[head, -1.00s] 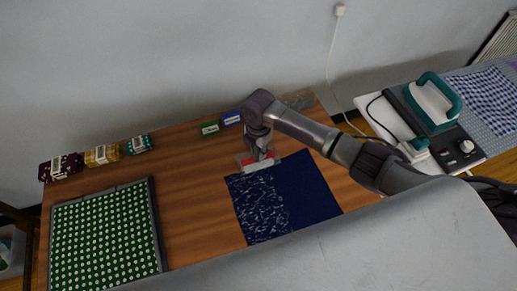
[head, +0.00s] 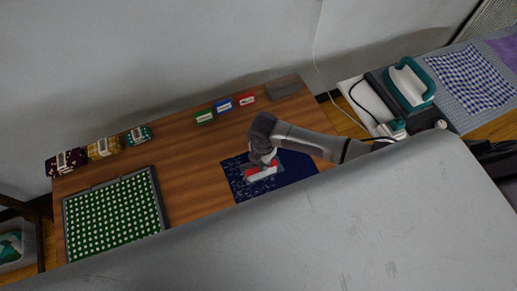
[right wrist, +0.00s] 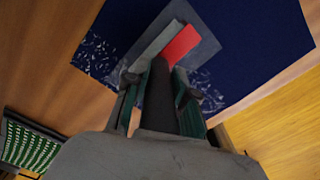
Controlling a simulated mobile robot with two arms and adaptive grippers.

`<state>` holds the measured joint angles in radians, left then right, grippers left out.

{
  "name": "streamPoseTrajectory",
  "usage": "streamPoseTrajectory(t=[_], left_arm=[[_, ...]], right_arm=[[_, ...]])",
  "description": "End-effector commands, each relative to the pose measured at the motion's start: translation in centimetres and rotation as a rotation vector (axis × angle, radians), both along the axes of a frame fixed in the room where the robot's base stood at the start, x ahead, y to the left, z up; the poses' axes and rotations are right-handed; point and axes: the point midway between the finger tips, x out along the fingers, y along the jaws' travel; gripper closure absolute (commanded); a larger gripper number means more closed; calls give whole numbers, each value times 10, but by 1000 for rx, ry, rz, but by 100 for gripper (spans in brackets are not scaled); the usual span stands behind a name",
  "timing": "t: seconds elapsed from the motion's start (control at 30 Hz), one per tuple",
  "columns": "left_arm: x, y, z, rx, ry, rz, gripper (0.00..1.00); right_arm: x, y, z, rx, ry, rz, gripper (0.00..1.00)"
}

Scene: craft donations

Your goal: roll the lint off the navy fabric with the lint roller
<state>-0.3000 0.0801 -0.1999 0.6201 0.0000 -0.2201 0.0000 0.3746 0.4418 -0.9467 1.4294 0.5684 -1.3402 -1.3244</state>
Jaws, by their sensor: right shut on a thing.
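The navy fabric (head: 300,164) lies flat on the wooden table, its near part cut off by my own body in the head view. It also shows in the right wrist view (right wrist: 265,40), with white lint specks on both sides of the tool. My right gripper (head: 264,160) is shut on the lint roller (head: 262,173), whose white and red parts show over the lint-covered left part of the fabric. In the right wrist view the roller (right wrist: 182,44) shows red and grey beyond the fingers; whether it touches the cloth I cannot tell. My left gripper is out of view.
Green (head: 204,117), blue (head: 223,106) and red (head: 246,100) boxes stand behind the fabric, near a grey slab (head: 285,87). A dark-rimmed tray (head: 160,195) with a green dotted surface lies left. Patterned bundles (head: 103,148) sit at the back left. An iron (head: 412,82) stands right.

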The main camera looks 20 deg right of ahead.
Motion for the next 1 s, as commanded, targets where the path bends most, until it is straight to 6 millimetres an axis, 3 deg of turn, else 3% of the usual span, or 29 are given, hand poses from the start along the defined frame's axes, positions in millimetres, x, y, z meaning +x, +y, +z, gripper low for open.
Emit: streamPoseTrajectory(t=[0.4, 1.0], left_arm=[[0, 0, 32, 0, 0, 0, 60], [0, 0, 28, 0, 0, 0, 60]], right_arm=[[-48, -2, 3, 1, 3, 1, 100], [-114, -4, 0, -1, 2, 1, 100]])
